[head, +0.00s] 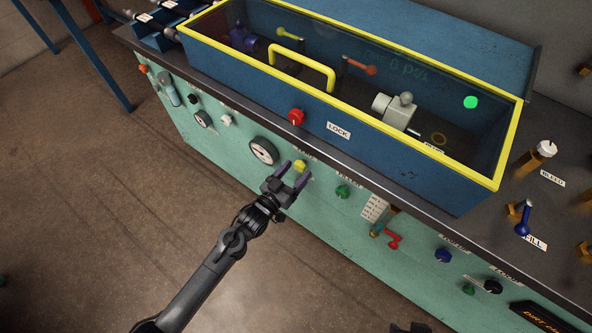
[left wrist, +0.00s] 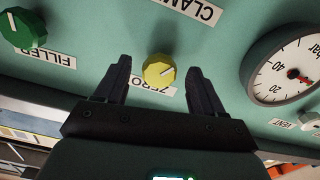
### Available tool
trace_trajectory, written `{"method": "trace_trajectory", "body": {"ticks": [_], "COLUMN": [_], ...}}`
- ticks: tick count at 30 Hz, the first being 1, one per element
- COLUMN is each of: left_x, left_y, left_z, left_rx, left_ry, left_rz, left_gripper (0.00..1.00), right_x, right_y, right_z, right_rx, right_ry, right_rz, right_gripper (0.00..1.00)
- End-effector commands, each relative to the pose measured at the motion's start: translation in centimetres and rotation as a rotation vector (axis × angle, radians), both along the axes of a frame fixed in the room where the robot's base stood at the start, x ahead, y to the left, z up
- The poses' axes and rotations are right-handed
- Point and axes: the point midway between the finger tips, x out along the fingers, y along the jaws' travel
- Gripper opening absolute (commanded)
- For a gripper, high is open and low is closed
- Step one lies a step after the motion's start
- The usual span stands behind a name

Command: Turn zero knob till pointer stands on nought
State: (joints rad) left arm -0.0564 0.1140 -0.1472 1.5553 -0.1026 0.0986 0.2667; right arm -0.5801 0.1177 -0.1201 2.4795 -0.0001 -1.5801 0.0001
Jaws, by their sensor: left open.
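The yellow zero knob (head: 300,165) sits on the green front panel, just past my left gripper (head: 294,174). In the left wrist view the knob (left wrist: 159,71), with a pale pointer line, shows between the two open fingers (left wrist: 160,66), apart from both. A label reading ZERO (left wrist: 151,88) is partly covered by the gripper. A round white gauge (head: 264,151) is left of the knob in the head view. In the left wrist view the gauge (left wrist: 285,72) is cut by the right edge; its red pointer's exact reading is unclear. A dark piece, perhaps my right gripper (head: 410,328), shows at the bottom edge.
A green knob (head: 343,191) and a red-handled valve (head: 393,240) lie further right along the panel. A red knob (head: 296,117) sits on the blue box (head: 400,172) with yellow trim above. The floor in front is clear.

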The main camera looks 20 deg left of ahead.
Motion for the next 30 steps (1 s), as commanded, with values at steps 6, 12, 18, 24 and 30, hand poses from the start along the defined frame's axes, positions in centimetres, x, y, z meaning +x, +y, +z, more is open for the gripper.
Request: {"method": "trace_trajectory", "body": {"ticks": [6,12,18,24,30], "left_x": [-3.3,-6.6,-8.9,-9.6,-9.7], "left_y": [0.9,1.7,2.3,2.5,2.5], "left_z": [0.1,0.2,0.1,0.0,0.0], "left_rx": [0.002,0.001,0.001,0.000,0.000], "left_ry": [0.005,0.003,0.002,0.001,0.001], "left_rz": [0.000,0.000,0.000,0.000,0.000], "left_gripper": [0.69,0.69,0.69,0.69,0.69], "right_x": [0.0,0.0,0.0,0.0,0.0], "right_y": [0.1,0.1,0.0,-0.1,-0.2], "right_z": [1.4,2.3,2.8,2.9,2.9], "right_rx": [0.002,0.002,0.001,-0.005,-0.007], "right_ry": [0.000,0.000,0.000,-0.001,0.000], "right_rz": [-0.001,-0.001,0.000,0.004,0.005], "right_gripper": [0.43,0.43,0.43,0.43,0.43]}}
